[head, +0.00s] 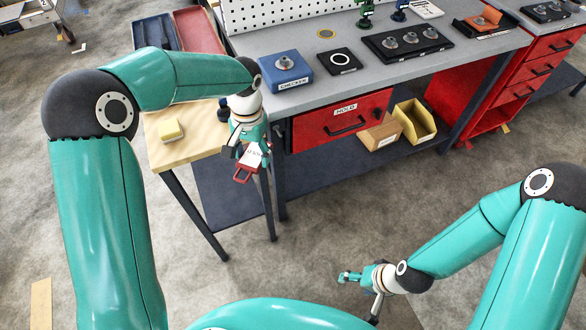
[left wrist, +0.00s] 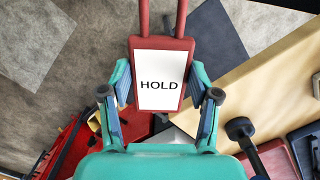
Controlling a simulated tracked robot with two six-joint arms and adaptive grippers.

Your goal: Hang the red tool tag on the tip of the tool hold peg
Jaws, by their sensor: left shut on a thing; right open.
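The red tool tag (head: 243,174) has a white label reading HOLD; it fills the upper middle of the left wrist view (left wrist: 160,48). My left gripper (head: 247,147) is shut on the tag, one finger at each side edge, and holds it in the air before the bench's left end. Two red bars extend from the tag toward the top of the wrist view. A dark rod with a rounded end (left wrist: 240,128) shows right of the gripper there; I cannot tell whether it is the tool hold peg. My right gripper (head: 349,277) is open and empty, low above the floor.
A grey workbench (head: 400,90) carries a blue checker block (head: 286,69) and black fixtures. Its red drawer (head: 341,122) bears a HOLD label. A wooden side table (head: 190,150) with a yellow block (head: 171,131) stands left. The floor in front is clear.

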